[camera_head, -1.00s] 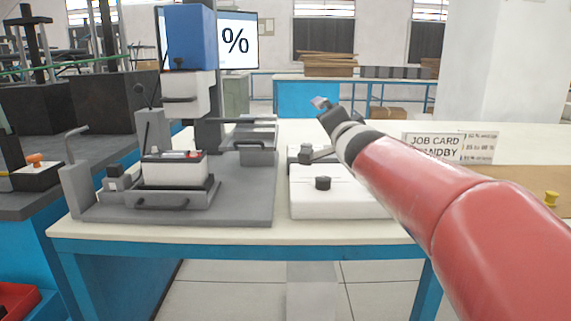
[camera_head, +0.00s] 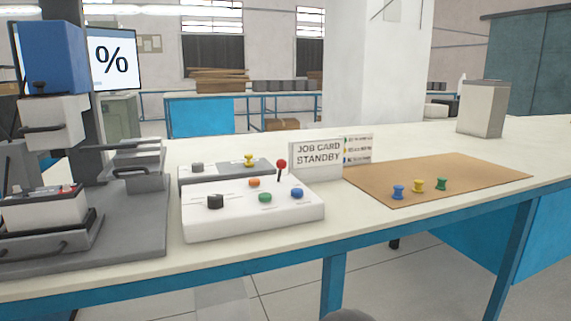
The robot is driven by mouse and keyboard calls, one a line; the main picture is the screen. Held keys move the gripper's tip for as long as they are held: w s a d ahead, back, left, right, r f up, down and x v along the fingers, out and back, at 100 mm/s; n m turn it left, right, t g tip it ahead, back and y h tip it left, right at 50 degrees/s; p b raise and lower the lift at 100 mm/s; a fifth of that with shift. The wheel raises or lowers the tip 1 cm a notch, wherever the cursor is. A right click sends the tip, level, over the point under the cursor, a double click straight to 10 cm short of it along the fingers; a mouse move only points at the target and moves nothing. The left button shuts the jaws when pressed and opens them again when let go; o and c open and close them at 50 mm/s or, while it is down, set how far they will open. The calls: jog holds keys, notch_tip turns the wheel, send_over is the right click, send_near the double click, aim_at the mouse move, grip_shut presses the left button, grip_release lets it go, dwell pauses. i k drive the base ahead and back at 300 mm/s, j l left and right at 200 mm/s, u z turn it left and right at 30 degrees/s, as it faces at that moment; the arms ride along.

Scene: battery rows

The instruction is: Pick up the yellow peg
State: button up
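A yellow peg (camera_head: 418,186) stands upright on the tan mat (camera_head: 470,172) at the right of the table. A blue peg (camera_head: 398,192) stands close to its left and a green peg (camera_head: 441,184) close to its right. Another yellow peg-shaped piece (camera_head: 249,160) stands on the grey box behind the white control box. My gripper is out of view. A dark rounded shape at the bottom edge may be part of my arm.
The white control box (camera_head: 230,226) has coloured knobs and a red-tipped lever (camera_head: 281,166). The job card sign (camera_head: 318,158) stands left of the mat. A grey press fixture (camera_head: 125,225) fills the left. A grey bin (camera_head: 482,108) stands at the back right. The table in front of the mat is clear.

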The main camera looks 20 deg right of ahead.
aim_at(419, 184)
jog(key=z, duration=1.4)
jog(key=k+j+u, duration=0.1)
jog(key=u, duration=2.3)
jog(key=z, duration=2.45)
